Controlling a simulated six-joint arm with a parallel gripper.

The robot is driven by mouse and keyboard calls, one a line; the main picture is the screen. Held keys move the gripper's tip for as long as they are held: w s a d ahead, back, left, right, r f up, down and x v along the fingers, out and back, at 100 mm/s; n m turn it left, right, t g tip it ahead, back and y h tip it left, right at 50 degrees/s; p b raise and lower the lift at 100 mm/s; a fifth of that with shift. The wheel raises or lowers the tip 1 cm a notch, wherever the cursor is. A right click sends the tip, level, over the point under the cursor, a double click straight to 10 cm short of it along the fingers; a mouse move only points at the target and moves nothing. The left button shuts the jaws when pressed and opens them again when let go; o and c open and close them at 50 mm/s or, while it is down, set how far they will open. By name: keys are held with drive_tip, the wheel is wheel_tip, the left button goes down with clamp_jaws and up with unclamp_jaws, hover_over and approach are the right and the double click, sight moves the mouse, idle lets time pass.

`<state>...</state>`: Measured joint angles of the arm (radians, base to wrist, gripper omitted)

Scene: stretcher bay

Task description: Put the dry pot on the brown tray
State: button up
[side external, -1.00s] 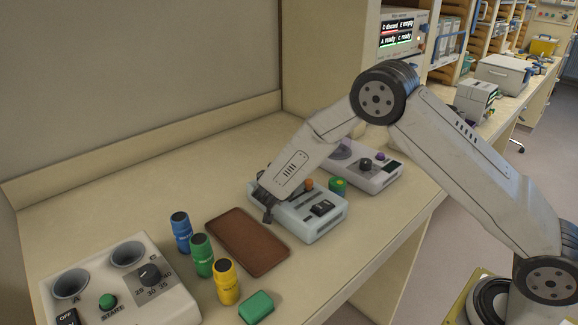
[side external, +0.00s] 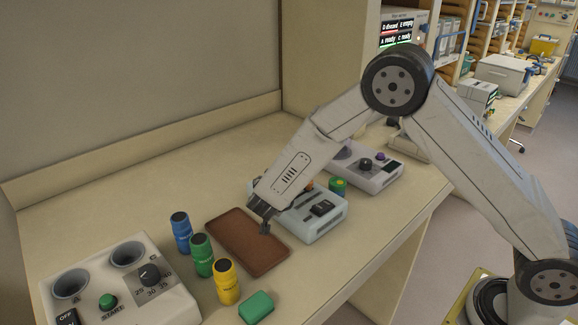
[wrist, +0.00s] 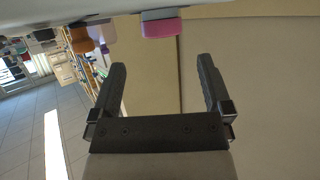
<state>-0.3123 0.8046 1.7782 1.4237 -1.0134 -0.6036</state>
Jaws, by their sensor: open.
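The brown tray (side external: 238,248) lies flat on the bench in the side view, and no pot shows on it. A blue pot (side external: 180,234), a green pot (side external: 201,257) and a yellow pot (side external: 227,283) stand upright along its left side. I cannot tell which pot is the dry one. My gripper (side external: 264,226) is over the tray's right part, pointing down. In the wrist view my gripper (wrist: 164,85) has its fingers apart with nothing between them.
A control box (side external: 118,285) with two cups and a dial stands at left. A pale device (side external: 318,222) sits just right of the tray, another device (side external: 372,172) behind it. A green block (side external: 257,306) lies near the front edge. The bench behind the tray is clear.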

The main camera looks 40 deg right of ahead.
drive_tip(key=shift+w+a+r+n+t+y, duration=0.1)
drive_tip(key=shift+w+r+n+t+y, duration=0.1)
drive_tip(key=shift+r+n+t+y, duration=0.5)
drive_tip(key=shift+s+a+r+y, duration=0.15)
drive_tip(key=shift+r+y, duration=0.2)
drive_tip(key=shift+y, duration=0.45)
drive_tip(key=s+n+y, duration=0.1)
drive_tip(key=s+r+n+y, duration=0.1)
drive_tip(key=s+a+n+y, duration=0.1)
drive_tip(key=y, duration=0.1)
drive_tip(key=shift+s+r, duration=0.1)
drive_tip(key=shift+r, duration=0.1)
drive_tip(key=s+d+f+n+g+y, duration=0.1)
drive_tip(key=s+g, duration=0.3)
drive_tip(key=s, duration=0.7)
drive_tip(key=s+d+n+g+y, duration=0.1)
drive_tip(key=s+n+g, duration=0.3)
drive_tip(key=s, duration=0.8)
drive_tip(key=shift+d+f+y, duration=0.4)
drive_tip(key=shift+d, duration=0.3)
drive_tip(key=w+d+r+m+t, duration=0.1)
drive_tip(key=w, duration=1.3)
drive_tip(key=w+d+r+m+t+h, duration=0.1)
drive_tip(key=w+d, duration=0.1)
drive_tip(key=w, duration=1.3)
drive_tip(key=shift+d+r, duration=0.3)
drive_tip(key=shift+r, duration=0.05)
